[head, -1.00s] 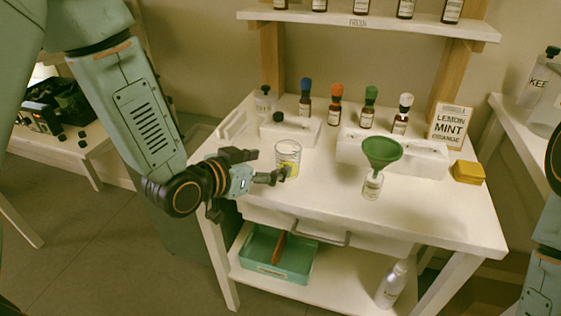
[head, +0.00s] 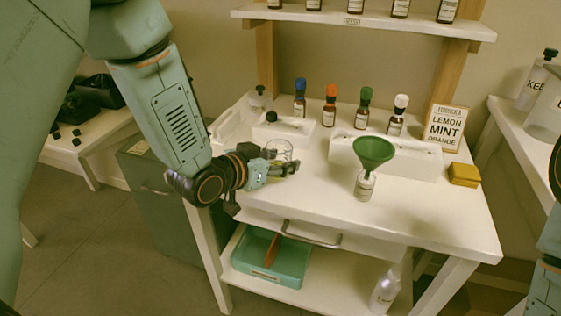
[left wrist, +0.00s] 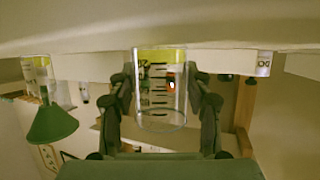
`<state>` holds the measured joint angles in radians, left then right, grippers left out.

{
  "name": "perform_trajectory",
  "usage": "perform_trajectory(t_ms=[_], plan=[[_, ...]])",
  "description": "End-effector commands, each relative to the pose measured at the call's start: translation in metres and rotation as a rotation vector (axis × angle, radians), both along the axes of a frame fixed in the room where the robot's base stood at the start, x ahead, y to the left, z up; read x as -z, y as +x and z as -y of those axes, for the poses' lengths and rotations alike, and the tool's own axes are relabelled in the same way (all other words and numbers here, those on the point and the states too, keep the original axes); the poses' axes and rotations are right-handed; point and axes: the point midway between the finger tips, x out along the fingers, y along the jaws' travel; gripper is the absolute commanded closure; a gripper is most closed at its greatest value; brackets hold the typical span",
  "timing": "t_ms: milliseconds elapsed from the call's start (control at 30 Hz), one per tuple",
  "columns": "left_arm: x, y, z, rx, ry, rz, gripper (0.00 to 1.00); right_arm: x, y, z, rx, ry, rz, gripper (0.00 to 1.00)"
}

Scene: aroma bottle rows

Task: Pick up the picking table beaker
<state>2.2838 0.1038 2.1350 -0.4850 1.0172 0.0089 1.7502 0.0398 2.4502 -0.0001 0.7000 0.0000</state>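The beaker (head: 279,151) is clear glass with a yellow band and stands at the left part of the white picking table (head: 440,206). My left gripper (head: 284,168) reaches in from the left at the beaker and hides its lower part in the head view. In the left wrist view, which is upside down, the beaker (left wrist: 160,98) lies between the two fingers of my left gripper (left wrist: 162,100). The fingers are open, one close on each side of the glass; contact is not clear. My right gripper is out of view.
A green funnel (head: 373,152) sits on a small bottle (head: 364,186) to the right of the beaker. Bottles with coloured caps stand behind, by a white rack (head: 400,158). A yellow sponge-like block (head: 464,175) lies at the right. The table's front middle is clear.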

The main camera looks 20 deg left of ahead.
Motion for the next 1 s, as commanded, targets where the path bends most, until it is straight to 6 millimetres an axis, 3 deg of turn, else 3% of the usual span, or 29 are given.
perform_trajectory(t_ms=[400,667,1000], plan=[[0.0,0.0,0.003,0.002,0.001,0.001,0.87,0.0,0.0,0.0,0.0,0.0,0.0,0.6],[-0.005,0.001,0.003,0.001,0.001,0.002,0.87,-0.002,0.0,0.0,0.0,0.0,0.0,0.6],[-0.068,0.001,0.003,0.001,0.001,0.005,0.87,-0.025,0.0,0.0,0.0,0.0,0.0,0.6]])
